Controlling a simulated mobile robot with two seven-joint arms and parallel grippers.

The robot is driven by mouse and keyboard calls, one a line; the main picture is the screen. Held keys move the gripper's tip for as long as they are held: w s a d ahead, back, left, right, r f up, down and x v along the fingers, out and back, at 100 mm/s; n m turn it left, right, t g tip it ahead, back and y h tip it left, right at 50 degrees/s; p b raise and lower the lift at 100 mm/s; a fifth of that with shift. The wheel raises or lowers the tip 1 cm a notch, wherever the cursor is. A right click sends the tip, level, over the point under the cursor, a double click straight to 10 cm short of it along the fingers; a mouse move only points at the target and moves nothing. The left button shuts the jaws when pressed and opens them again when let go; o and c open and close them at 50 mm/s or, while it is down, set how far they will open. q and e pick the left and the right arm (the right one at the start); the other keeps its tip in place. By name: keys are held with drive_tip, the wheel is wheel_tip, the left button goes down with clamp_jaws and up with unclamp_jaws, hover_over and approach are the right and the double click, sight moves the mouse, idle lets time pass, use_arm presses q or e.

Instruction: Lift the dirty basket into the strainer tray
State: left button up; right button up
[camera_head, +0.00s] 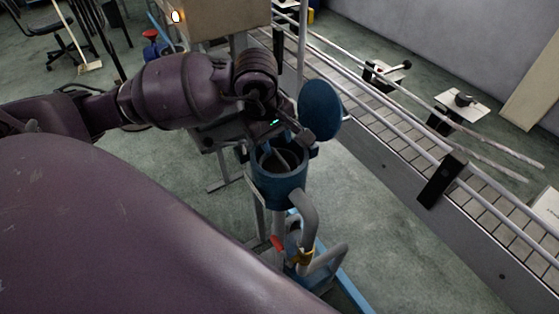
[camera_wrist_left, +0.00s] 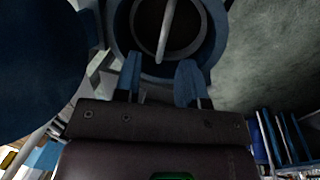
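The dirty basket (camera_head: 279,159) sits down inside the blue strainer housing (camera_head: 279,190), whose round lid (camera_head: 320,110) stands open. In the left wrist view the basket (camera_wrist_left: 190,38) is a dark round opening crossed by a thin grey bail handle (camera_wrist_left: 166,28). My left gripper (camera_head: 268,143) is over the housing's mouth. In the wrist view its two blue fingers (camera_wrist_left: 158,80) are apart with nothing between them, and the handle shows beyond their tips. I cannot make out a strainer tray. My right gripper is not in view.
A tan box (camera_head: 215,20) is behind my arm. The open lid (camera_wrist_left: 45,60) fills the wrist view's left side.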

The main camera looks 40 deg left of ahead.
sight(278, 155)
use_arm(q)
drive_tip(key=shift+w+d+f, duration=0.15)
drive_tip(key=shift+f, duration=1)
drive_tip(key=shift+w+d+f, duration=0.1)
drive_tip(key=shift+f, duration=1.05)
clamp_jaws()
